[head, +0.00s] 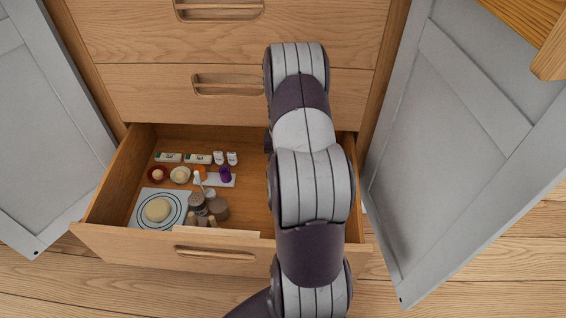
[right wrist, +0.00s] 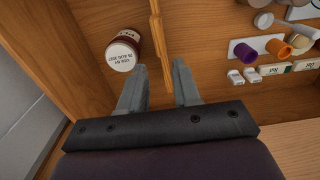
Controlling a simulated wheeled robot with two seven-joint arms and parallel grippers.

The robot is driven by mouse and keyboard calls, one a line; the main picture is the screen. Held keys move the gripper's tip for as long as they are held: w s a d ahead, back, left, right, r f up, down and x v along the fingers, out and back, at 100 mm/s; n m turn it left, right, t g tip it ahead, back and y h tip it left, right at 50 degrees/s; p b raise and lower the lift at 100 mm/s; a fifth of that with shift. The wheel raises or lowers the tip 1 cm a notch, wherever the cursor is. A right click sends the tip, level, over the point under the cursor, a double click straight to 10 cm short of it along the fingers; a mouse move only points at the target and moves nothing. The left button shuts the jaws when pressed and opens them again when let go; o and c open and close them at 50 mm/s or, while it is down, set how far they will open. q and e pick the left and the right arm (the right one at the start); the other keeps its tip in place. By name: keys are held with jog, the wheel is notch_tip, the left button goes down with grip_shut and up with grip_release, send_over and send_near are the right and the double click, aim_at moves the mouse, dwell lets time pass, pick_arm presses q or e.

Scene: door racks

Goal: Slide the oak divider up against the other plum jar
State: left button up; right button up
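The oak divider (right wrist: 156,25) stands as a thin upright board in the drawer, seen from above in the right wrist view. My right gripper (right wrist: 159,66) is open, with a finger on each side of the divider's near end. Gaps show between the divider and both fingers. One jar (right wrist: 122,52) with a printed white lid and dark red sides stands left of the divider, apart from it and close to the left finger. I see no second jar of this kind. In the head view my right arm hides the divider, this jar and the right gripper. My left gripper is out of view.
The open drawer (head: 110,207) holds a round dough piece (head: 158,209) on a mat, several brown-grey containers (head: 218,208), small bowls (head: 180,175), a purple cup (head: 225,174) and small boxes. Grey doors stand open on both sides. Floor right of the divider is bare nearby.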

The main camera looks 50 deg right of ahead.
jog(key=w+a+n+p, duration=0.1)
jog(key=a, duration=0.1)
jog(key=w+a+n+p, duration=0.1)
jog(key=a, duration=0.2)
jog(key=w+a+n+g+p, duration=0.1)
jog(key=a, duration=0.1)
jog(key=shift+a+p, duration=0.4)
grip_shut()
jog(key=a+f+n+g+h+p, duration=0.1)
jog(key=a+f+g+h+p, duration=0.1)
jog(key=a+f+h+p, duration=0.4)
jog(key=s+d+f+m+t+h+b, duration=0.1)
jog(key=d+f+m+b, duration=0.4)
jog(key=d, duration=0.5)
jog(key=shift+d+f+b, duration=0.3)
jog(key=shift+d+b, duration=0.05)
jog(key=shift+b, duration=0.4)
